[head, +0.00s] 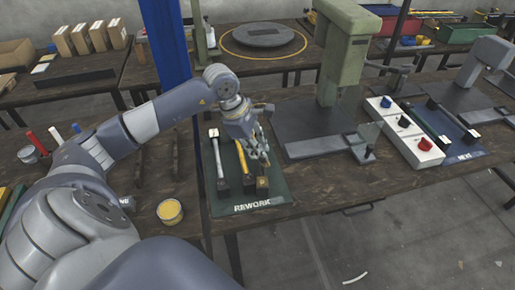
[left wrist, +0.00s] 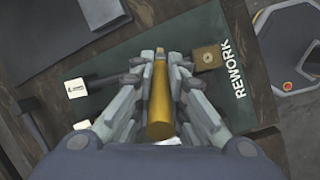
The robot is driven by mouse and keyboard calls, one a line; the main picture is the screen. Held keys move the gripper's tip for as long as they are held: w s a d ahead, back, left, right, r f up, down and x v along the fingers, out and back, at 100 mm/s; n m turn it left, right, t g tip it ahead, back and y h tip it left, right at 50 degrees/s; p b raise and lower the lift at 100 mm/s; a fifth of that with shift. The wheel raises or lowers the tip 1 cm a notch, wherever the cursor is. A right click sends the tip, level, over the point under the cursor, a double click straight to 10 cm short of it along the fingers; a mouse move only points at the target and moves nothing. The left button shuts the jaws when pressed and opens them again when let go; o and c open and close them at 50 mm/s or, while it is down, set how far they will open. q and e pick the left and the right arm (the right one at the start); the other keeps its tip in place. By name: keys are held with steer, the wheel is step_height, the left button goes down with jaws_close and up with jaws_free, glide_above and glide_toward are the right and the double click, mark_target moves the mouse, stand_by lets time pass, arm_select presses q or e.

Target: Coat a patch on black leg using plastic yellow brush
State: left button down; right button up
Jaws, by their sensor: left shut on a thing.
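My left gripper (head: 262,150) is low over the green REWORK mat, and in the left wrist view (left wrist: 160,75) its fingers are shut on a yellow handle, the plastic yellow brush (left wrist: 158,105). The brush's tip cannot be made out. A black leg (left wrist: 108,80) with a white tag at one end lies on the mat, partly hidden by the fingers. A dark block with a gold-brown face (left wrist: 207,57) is at the front of the mat. My right gripper is not in view.
The green mat (head: 275,201) lies on a dark wooden table. An open tin of yellow paste (head: 170,211) stands left of it, and a green press (head: 345,55) behind right. A blue post (head: 168,40) rises behind my arm.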

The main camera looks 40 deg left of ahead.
arm_select(q)
steer(key=shift+r+p, duration=1.45)
steer(key=shift+r, duration=1.55)
steer(key=shift+r+p, duration=0.8)
steer(key=shift+r, duration=0.7)
